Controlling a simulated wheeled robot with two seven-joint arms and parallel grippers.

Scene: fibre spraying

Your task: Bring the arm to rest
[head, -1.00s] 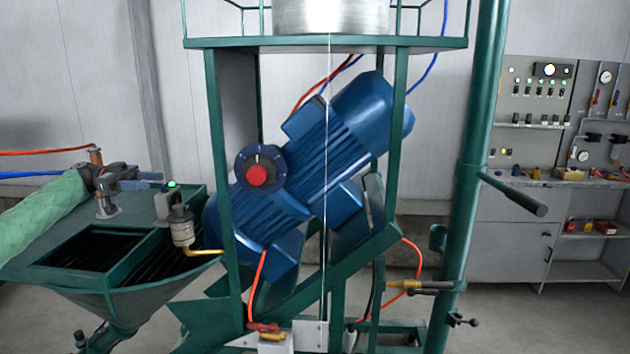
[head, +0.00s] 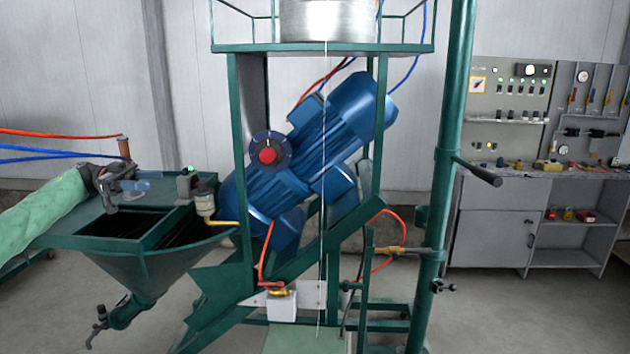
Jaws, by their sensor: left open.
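My left arm, in a pale green sleeve, comes in from the left edge of the head view. Its left gripper (head: 132,187) is dark grey and small in the picture. It is open and appears over the back left part of the green hopper (head: 150,262). A blue-grey part shows right beside the fingers; I cannot tell whether they touch it. No object is clearly held. My right gripper is out of view.
A green frame (head: 245,170) with a large blue motor (head: 335,125) stands in the middle. A green post (head: 450,150) with a side handle stands to its right. A grey control bench (head: 495,225) is at the back right. Bare floor shows at lower left and lower right.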

